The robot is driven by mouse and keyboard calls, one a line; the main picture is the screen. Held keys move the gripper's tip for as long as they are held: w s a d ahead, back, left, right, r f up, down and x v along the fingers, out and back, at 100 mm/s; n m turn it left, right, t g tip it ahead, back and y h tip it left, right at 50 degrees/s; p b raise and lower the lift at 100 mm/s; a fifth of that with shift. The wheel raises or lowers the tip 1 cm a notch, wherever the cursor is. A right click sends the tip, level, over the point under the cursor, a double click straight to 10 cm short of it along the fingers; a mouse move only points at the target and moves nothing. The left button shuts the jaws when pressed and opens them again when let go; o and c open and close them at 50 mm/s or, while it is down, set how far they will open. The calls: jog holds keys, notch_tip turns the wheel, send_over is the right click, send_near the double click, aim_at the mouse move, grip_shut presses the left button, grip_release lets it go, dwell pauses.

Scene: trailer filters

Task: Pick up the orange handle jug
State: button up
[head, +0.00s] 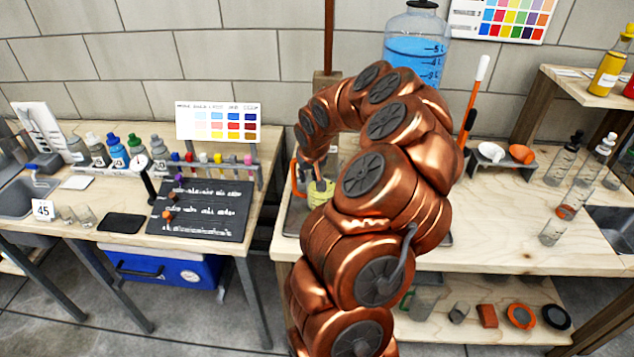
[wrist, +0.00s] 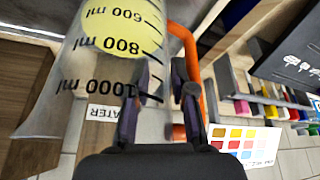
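The orange handle jug (head: 321,192) stands on the right workbench in the head view, partly hidden by my arm. It is clear, with yellow-green contents. In the wrist view the jug (wrist: 85,75) fills the upper left, with dark volume marks up to 1000 ml. Its orange handle (wrist: 191,60) is on its right side in that view. My gripper (wrist: 158,100) is open, its fingers apart at the jug's handle side. The left finger overlaps the jug wall and the right finger overlaps the handle opening. I cannot tell whether either finger touches the jug.
A large blue-filled bottle (head: 415,50) stands behind my arm. The left bench holds small bottles (head: 117,152), a black board (head: 203,208) and a colour chart (head: 218,121). Clear cylinders (head: 570,200) stand at right. A gap separates the benches.

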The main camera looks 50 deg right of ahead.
jog(key=shift+c, duration=0.4)
grip_shut()
